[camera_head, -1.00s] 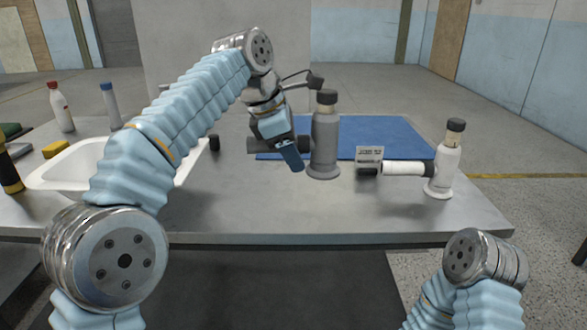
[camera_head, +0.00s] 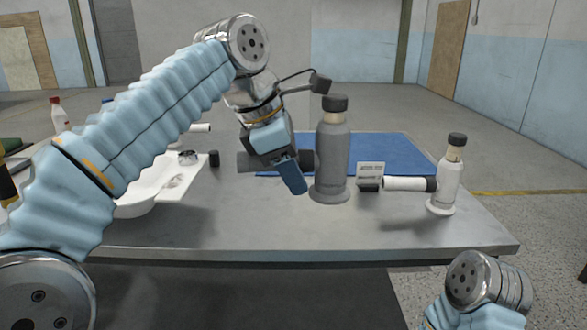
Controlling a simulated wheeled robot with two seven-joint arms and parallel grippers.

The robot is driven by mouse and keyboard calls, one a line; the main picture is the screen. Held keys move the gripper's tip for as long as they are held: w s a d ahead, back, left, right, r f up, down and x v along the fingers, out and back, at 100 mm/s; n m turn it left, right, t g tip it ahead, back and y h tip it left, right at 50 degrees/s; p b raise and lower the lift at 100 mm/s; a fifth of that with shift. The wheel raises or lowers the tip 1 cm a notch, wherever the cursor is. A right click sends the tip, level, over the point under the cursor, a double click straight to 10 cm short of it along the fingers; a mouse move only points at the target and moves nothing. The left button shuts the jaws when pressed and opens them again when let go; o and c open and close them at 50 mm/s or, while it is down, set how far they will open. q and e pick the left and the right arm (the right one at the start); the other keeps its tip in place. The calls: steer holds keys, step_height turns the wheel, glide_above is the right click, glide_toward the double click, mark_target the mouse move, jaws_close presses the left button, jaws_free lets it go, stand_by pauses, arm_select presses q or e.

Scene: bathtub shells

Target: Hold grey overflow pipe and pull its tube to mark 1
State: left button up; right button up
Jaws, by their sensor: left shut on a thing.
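The grey overflow pipe (camera_head: 332,155) stands upright near the middle of the table, with a dark cap on a pale neck and a round foot. Its grey side tube (camera_head: 247,161) points left. My left gripper (camera_head: 290,172) comes down from above and is shut on this side tube, just left of the upright body. The fingers hide part of the tube. I cannot make out any mark on it, nor tell whether the foot touches the table. My right gripper is out of the picture; only part of the right arm shows at lower right.
A white overflow pipe (camera_head: 445,182) with its own side tube stands on the right. A small sign (camera_head: 370,171) and a blue mat (camera_head: 393,147) lie behind. A white basin (camera_head: 150,188) at left is partly hidden by my left arm. The table's front (camera_head: 400,235) is clear.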

arm_select(q)
steer(key=shift+w+f+p, duration=0.25)
steer(key=shift+w+f, duration=1.75)
steer(key=shift+w, duration=0.25)
steer(key=shift+w+f+p, duration=0.3)
steer(key=shift+w+f, duration=1.75)
steer(key=shift+w, duration=0.25)
steer(key=shift+w+f+p, duration=0.25)
steer(key=shift+w+f, duration=1.75)
steer(key=shift+w, duration=0.25)
steer(key=shift+f, duration=0.3)
steer(key=o, duration=1.2)
steer(key=shift+r, duration=0.1)
